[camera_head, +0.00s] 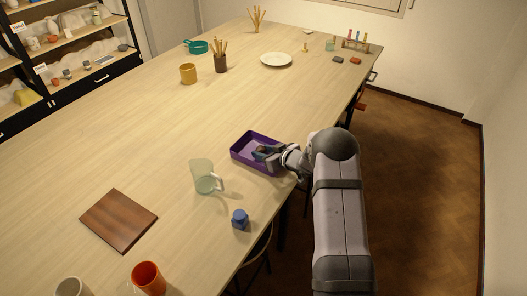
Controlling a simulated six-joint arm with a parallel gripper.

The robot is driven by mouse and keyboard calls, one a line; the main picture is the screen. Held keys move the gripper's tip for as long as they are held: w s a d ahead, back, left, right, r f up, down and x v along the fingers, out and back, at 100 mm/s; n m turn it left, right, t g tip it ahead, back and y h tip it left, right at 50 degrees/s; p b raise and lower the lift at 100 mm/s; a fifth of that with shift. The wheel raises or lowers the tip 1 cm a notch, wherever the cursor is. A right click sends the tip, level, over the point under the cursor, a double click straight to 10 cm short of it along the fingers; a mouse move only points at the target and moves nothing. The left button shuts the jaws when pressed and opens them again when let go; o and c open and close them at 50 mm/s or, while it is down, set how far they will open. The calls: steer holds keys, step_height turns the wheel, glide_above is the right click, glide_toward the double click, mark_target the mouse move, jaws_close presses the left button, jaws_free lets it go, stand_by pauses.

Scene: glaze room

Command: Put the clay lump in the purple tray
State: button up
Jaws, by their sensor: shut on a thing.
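The purple tray (236,155) sits on the table near its right edge, in the middle of the head view. My gripper (262,153) reaches in from the right and is low over or inside the tray. It is shut on a small dark thing that looks like the clay lump. The fingers hide most of it, and I cannot tell whether it touches the tray floor.
A frosted mug (202,176) stands just left of the tray's near side. A small blue jar (240,218) is nearer the front edge. A brown board (118,220) and an orange cup (148,278) lie farther left.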

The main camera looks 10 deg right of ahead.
steer(key=shift+f, duration=0.15)
steer(key=o, duration=0.8)
steer(key=shift+c, duration=0.2)
steer(key=shift+r, duration=0.3)
steer(key=shift+s+d, duration=0.1)
steer(key=shift+s, duration=0.1)
steer(key=b+v, duration=0.2)
steer(key=v, duration=0.9)
steer(key=shift+s+r+b, duration=0.15)
steer(key=shift+s+b, duration=0.1)
steer(key=shift+b, duration=0.1)
steer(key=shift+d, duration=0.1)
